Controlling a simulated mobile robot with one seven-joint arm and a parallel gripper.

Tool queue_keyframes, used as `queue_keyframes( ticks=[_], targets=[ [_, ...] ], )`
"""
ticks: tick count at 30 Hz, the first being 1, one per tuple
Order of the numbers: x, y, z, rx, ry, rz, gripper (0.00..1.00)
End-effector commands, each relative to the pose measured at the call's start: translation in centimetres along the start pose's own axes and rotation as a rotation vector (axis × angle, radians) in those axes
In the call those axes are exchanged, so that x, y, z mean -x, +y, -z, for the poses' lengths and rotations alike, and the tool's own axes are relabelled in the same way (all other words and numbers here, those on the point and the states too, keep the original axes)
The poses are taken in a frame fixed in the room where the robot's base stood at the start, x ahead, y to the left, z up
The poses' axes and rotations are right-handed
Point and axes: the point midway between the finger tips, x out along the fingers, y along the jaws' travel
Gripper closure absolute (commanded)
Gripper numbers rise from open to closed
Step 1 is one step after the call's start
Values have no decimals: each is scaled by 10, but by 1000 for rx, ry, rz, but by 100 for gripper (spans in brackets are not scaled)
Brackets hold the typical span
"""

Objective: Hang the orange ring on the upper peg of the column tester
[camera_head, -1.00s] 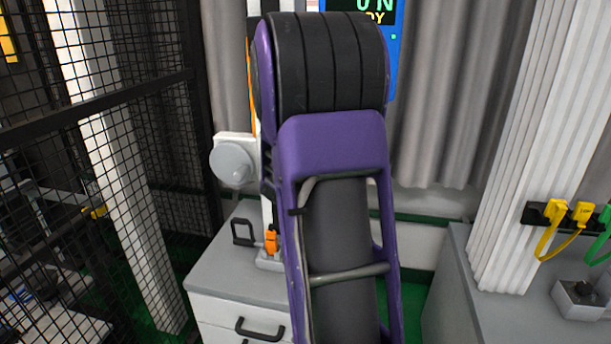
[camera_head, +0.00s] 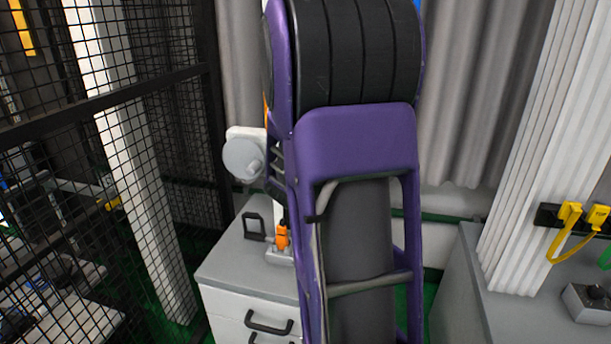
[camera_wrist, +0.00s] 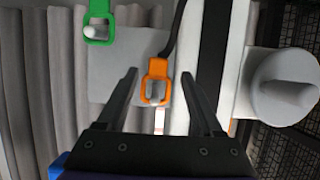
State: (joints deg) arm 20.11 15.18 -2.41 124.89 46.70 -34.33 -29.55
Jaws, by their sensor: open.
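The orange ring (camera_wrist: 157,82) is a small squarish loop in the middle of the wrist view. A grey peg-like piece shows inside its opening, and a dark cord or bar runs from beside it to the top edge. My gripper (camera_wrist: 159,75) is open, with one finger on each side of the ring in the picture; I see no contact and cannot tell the depth. The column tester (camera_wrist: 236,60) shows as a white upright beside a black strip, with a round grey knob (camera_wrist: 285,88). In the head view my arm hides most of the column and my gripper; the knob (camera_head: 243,155) shows.
A green ring (camera_wrist: 98,25) hangs near another pale peg. In the head view, an orange part (camera_head: 282,235) and a black handle (camera_head: 254,226) stand on a grey cabinet (camera_head: 235,268). Mesh fencing (camera_head: 110,130) is at left; yellow connectors (camera_head: 569,213) are at right.

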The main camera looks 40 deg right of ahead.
Motion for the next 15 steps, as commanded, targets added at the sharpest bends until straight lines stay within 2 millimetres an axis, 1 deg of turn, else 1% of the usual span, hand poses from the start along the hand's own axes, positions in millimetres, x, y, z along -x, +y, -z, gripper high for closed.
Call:
queue_keyframes(
  ticks=[1, 9, 12, 15],
  targets=[
    [15, 0, 4, -1, 2, 1, 32],
    [82, 2, 4, -3, 2, -3, 32],
    [103, 3, 3, -3, 1, -4, 32],
    [120, 3, 3, -3, 1, -6, 32]
  ],
)
